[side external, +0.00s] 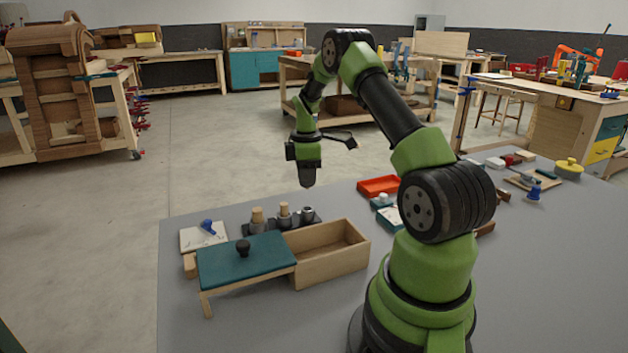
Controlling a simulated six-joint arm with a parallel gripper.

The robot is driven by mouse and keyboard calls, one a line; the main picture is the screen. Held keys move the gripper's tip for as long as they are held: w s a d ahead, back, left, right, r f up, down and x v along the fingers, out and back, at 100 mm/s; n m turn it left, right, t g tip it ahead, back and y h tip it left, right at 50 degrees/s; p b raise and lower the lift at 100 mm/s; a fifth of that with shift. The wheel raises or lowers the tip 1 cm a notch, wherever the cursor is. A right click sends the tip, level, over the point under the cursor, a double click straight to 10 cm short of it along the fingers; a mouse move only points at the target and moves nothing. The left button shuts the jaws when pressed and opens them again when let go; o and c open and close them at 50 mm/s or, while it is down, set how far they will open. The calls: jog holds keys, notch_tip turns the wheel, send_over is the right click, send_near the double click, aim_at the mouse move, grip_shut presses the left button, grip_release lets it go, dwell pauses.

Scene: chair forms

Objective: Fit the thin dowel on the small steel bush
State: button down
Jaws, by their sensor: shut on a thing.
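My gripper (306,183) hangs pointing down above the far side of the grey table, over a dark base with several steel bushes. It is shut on the thin dowel, but the fingers hide the dowel at this size. The small steel bush (308,213) is at the right end of the row, below my gripper with a clear gap between them. No dowel shows on it. A thick wooden dowel (257,215) stands at the left of the row and another wooden dowel (284,209) stands in the middle.
In front of the row are an open wooden box (335,262) and a teal lid (245,262) with a black knob. A white board (203,238) with a blue item lies left. A red tray (379,186) is to the right. The table's front left is clear.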

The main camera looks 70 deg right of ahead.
jog(key=shift+f, duration=2.5)
jog(key=shift+f, duration=0.85)
jog(key=shift+c, duration=2.4)
grip_release()
jog(key=shift+r, duration=3.5)
